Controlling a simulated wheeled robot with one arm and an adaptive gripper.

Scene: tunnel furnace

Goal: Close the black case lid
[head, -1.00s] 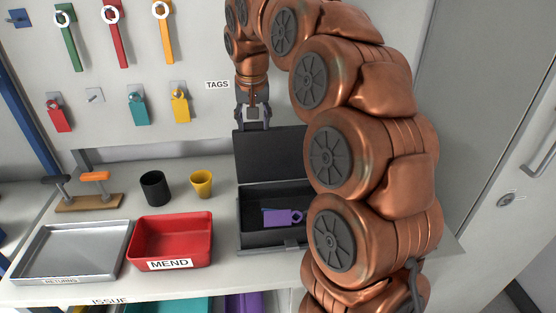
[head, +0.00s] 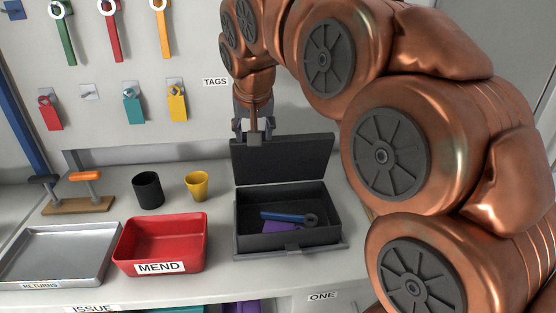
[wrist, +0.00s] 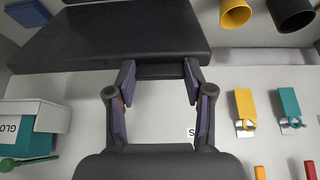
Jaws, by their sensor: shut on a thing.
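The black case (head: 335,238) stands open on the bench, its lid (head: 285,162) raised nearly upright at the back. Inside lie a blue wrench-like tool (head: 284,217) and, partly under it, a purple tag (head: 272,228). My gripper (head: 253,136) is at the upper left edge of the lid, pointing down. In the wrist view the lid (wrist: 120,38) fills the upper left, and my gripper (wrist: 158,72) has its fingers on either side of a dark part at the lid's edge, shut on it. The exact contact is partly hidden in the head view.
A red MEND bin (head: 208,235) and a grey RETURNS tray (head: 60,250) stand left of the case. A black cup (head: 148,190) and a yellow cup (head: 196,186) stand behind the bin. Tags and tools hang on the back panel (head: 120,110).

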